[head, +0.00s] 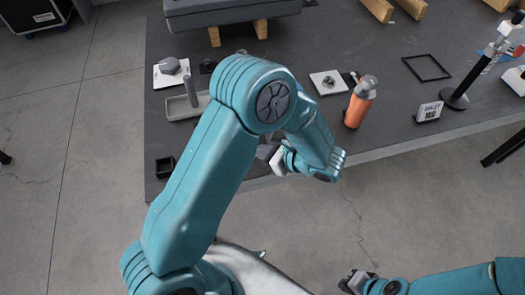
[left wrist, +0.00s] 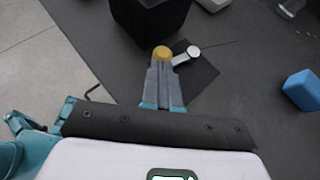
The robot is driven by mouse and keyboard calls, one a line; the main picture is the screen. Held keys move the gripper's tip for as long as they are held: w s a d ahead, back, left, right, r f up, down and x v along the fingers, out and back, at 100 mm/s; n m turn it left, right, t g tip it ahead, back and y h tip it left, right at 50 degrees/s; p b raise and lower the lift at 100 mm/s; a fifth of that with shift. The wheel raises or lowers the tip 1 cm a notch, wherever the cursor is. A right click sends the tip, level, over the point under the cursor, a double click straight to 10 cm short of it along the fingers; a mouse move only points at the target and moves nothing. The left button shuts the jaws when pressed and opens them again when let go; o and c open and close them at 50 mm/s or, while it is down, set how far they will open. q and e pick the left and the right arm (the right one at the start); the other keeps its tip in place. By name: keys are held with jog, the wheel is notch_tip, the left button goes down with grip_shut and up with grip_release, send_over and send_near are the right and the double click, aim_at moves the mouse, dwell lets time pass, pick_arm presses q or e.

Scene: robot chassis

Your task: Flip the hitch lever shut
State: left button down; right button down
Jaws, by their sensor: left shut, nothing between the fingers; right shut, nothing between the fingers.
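In the left wrist view a short grey lever (left wrist: 186,54) with a pale round end lies on a dark square plate (left wrist: 203,76). It looks like the hitch lever, but I cannot tell for sure how far it is turned. A yellow round knob (left wrist: 162,52) shows at its left. My left gripper (left wrist: 163,64) is shut and empty, its tips just at the near side of the knob; I cannot tell whether they touch. In the head view my left arm hides most of this gripper. My right gripper (head: 349,280) is shut and empty at the bottom, off the table.
A black block (left wrist: 150,22) stands just beyond the knob, and a blue block (left wrist: 302,89) lies to the right. On the grey table are an orange bottle (head: 357,106), a small sign (head: 428,111), a grey tray (head: 183,106) and a black frame (head: 427,68).

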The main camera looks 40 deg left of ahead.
pick_arm(q)
jog(key=shift+s+a+f+b, duration=0.15)
jog(key=shift+s+a+b, duration=0.3)
jog(key=shift+a+b, duration=0.2)
jog(key=shift+s+a, duration=0.15)
jog(key=shift+s, duration=0.1)
jog(key=shift+r, duration=0.25)
